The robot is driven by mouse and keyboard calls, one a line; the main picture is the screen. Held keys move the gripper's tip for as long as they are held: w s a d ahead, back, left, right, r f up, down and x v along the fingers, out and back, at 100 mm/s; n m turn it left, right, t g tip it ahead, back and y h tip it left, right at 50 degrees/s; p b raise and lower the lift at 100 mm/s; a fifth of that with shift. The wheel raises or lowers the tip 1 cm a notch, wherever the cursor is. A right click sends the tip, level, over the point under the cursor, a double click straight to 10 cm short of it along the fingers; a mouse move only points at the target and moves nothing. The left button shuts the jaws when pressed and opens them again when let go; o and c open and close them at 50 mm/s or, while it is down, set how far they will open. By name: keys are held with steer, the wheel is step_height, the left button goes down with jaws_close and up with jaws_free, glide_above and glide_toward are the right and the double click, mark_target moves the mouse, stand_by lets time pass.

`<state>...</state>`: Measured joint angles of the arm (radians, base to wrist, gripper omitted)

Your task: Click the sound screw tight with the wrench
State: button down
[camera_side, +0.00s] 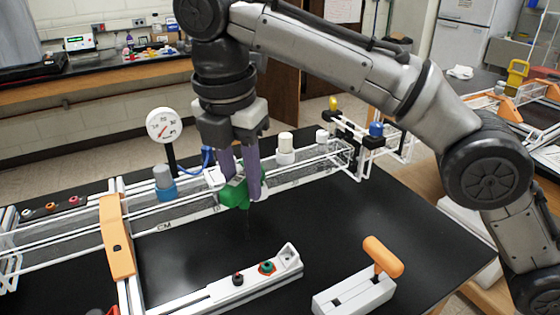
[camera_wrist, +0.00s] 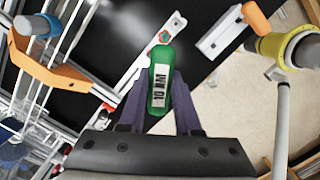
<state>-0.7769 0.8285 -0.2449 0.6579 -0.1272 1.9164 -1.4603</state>
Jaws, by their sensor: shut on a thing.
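My gripper (camera_side: 240,192) is shut on a green-handled tool (camera_side: 234,195) with a white label and a thin dark shaft pointing down; I take it for the wrench. In the wrist view the green handle (camera_wrist: 161,95) lies between the fingers of my gripper (camera_wrist: 160,88). The tool hangs above the black table, apart from it. Below and in front is a white rail (camera_side: 228,293) carrying a dark, red-marked screw (camera_side: 238,278) and a green-and-red one (camera_side: 267,267). The wrist view shows one coloured screw head (camera_wrist: 164,37) just beyond the handle. I cannot tell which screw is sound.
An orange T-handled tool (camera_side: 383,257) stands in a white block (camera_side: 354,294) to the right of the rail. Behind my gripper runs the extrusion frame with an orange bracket (camera_side: 117,237), a blue-grey knob (camera_side: 164,182) and a dial gauge (camera_side: 163,125). Black table is clear around the rail.

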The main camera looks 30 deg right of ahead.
steer(key=shift+w+a+f, duration=0.2)
steer(key=shift+a+f, duration=0.15)
steer(key=shift+f, duration=0.4)
steer(key=shift+w+a+f, duration=0.25)
steer(key=shift+a+f, duration=0.15)
steer(key=shift+f, duration=0.4)
steer(key=shift+w+a+f, duration=0.2)
steer(key=shift+a+f, duration=0.15)
steer(key=shift+f, duration=0.4)
steer(key=shift+f, duration=2.85)
steer(key=shift+f, duration=0.65)
steer(key=shift+m, duration=0.7)
steer(key=shift+f+m, duration=0.1)
steer(key=shift+m, duration=0.7)
